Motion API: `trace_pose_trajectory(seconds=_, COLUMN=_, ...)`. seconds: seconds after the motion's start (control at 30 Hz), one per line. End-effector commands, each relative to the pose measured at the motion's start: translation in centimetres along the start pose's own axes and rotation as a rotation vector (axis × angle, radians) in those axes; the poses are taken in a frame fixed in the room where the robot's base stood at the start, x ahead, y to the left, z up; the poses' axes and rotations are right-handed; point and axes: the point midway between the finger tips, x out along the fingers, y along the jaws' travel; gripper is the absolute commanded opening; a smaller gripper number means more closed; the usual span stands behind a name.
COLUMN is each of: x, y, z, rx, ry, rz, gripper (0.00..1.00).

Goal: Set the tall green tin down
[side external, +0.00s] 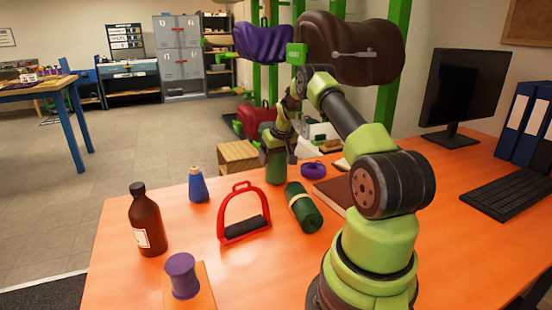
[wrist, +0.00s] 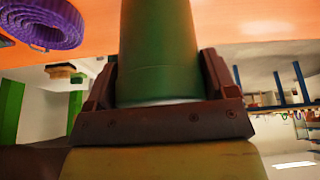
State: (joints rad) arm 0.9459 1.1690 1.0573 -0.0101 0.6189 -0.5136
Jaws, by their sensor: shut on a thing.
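The tall green tin (side external: 276,166) is near the far edge of the orange table (side external: 130,285) in the side view. It looks upright there. My gripper (side external: 277,140) is shut on it from above, and the jaws cover its upper part. In the wrist view the tin (wrist: 158,50) fills the space between the two dark jaws (wrist: 158,85), with its far end running out of the frame. I cannot tell whether the tin's base touches the table or hangs just above it.
A green cylinder (side external: 303,208) lies near the tin, with a purple coil (side external: 313,170) to the right. A red stirrup (side external: 244,228), blue bottle (side external: 197,186), brown bottle (side external: 147,222) and purple spool (side external: 182,276) stand leftward. A brown book (side external: 332,194) lies beside my arm.

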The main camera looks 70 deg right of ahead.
Motion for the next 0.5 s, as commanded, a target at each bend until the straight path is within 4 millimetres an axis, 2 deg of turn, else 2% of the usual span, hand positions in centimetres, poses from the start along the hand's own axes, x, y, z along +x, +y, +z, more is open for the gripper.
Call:
trace_pose_trajectory(seconds=0.07, x=0.74, y=-0.02, z=0.3, rx=0.0, ry=0.0, rz=0.0, gripper=0.45)
trace_pose_trajectory(seconds=0.4, x=1.02, y=-0.02, z=0.37, rx=-0.001, ry=0.002, rz=0.001, gripper=0.45)
trace_pose_trajectory(seconds=0.43, x=1.04, y=-0.02, z=0.4, rx=-0.001, ry=0.001, rz=0.0, gripper=0.83)
trace_pose_trajectory(seconds=0.5, x=1.01, y=-0.02, z=0.39, rx=-0.001, ry=0.001, rz=0.0, gripper=0.99)
